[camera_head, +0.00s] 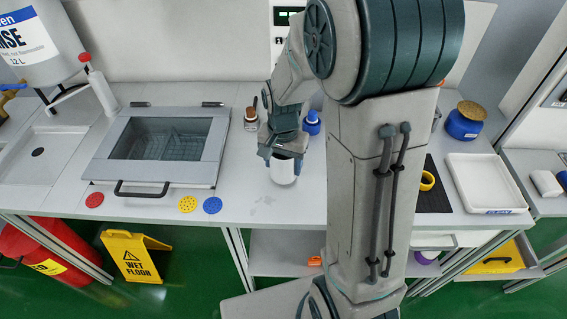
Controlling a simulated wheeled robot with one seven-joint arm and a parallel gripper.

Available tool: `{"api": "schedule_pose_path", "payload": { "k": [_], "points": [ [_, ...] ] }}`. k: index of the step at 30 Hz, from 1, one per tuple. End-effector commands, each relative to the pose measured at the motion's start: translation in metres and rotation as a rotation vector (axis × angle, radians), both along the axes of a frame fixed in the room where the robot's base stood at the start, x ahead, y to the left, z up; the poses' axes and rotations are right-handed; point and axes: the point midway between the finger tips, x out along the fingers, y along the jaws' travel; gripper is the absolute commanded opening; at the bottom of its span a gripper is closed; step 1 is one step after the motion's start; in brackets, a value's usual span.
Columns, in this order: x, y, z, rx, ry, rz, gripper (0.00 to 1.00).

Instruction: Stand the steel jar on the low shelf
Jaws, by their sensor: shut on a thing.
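My gripper (282,155) points down over the middle of the counter and is shut on a pale, silvery-white cylinder, which I take to be the steel jar (284,174). The jar is upright. Its top is partly hidden by the jaws, and I cannot tell whether its base touches the counter. The low shelf (280,248) is under the counter, below and in front of the jar. My arm hides the shelf's right part.
An orange item (315,261) lies on the low shelf. A brown bottle (251,117) and a blue bottle (312,123) stand behind the gripper. A lidded glass-topped basin (160,187) is left. A white tray (486,184) is right. The counter's front edge overhangs the shelf.

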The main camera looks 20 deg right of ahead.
Motion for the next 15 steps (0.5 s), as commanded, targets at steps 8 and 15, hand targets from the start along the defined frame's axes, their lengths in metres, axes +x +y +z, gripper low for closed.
{"api": "schedule_pose_path", "payload": {
  "k": [8,15],
  "points": [
    [0.0001,0.0,-0.01,0.0,-0.001,0.001,0.33],
    [0.0001,0.0,-0.0147,0.0,-0.001,0.001,0.33]
  ]
}}
